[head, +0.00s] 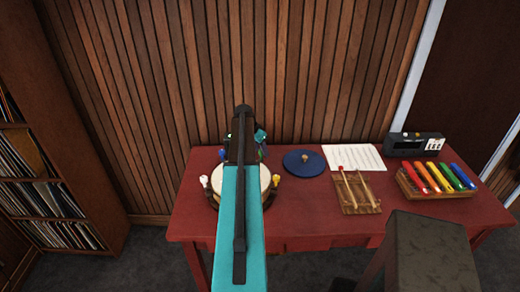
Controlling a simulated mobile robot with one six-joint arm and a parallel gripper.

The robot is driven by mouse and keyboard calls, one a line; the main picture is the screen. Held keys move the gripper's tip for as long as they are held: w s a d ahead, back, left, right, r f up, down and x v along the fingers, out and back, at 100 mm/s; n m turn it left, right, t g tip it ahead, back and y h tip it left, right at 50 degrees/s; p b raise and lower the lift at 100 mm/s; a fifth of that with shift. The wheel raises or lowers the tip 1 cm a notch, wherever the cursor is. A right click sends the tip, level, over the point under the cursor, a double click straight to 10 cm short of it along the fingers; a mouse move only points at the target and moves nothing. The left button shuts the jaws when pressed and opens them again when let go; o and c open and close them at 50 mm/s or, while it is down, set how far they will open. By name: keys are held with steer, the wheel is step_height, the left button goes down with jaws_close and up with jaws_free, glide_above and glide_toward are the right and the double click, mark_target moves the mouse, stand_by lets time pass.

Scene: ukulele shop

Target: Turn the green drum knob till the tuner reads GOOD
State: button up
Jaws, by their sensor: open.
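The round drum (225,192) with a pale skin stands on the left of the red table, largely covered by my teal arm. A white knob (204,181) is at its left rim, a blue one (222,153) behind, and a yellow knob (276,180) at its right. My gripper is hidden behind my arm.
On the red table (320,219) lie a blue disc (304,161), a white music sheet (353,158), a wooden rack with sticks (358,193) and a tray of coloured bars (438,180). A slatted wall stands behind; a shelf (62,130) is at left.

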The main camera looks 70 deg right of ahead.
steer(key=shift+f, duration=0.1)
steer(key=c, duration=1)
steer(key=shift+s, duration=0.1)
steer(key=shift+c, duration=0.2)
steer(key=shift+f+n+b, duration=0.1)
steer(key=shift+n+b, duration=0.3)
steer(key=shift+b, duration=0.1)
steer(key=shift+s+n+t+b, duration=0.1)
steer(key=shift+n+t+b, duration=0.3)
steer(key=shift+n+b, duration=0.35)
steer(key=shift+s+n+t+b, duration=0.1)
steer(key=shift+n+t+b, duration=0.7)
steer(key=shift+n, duration=0.95)
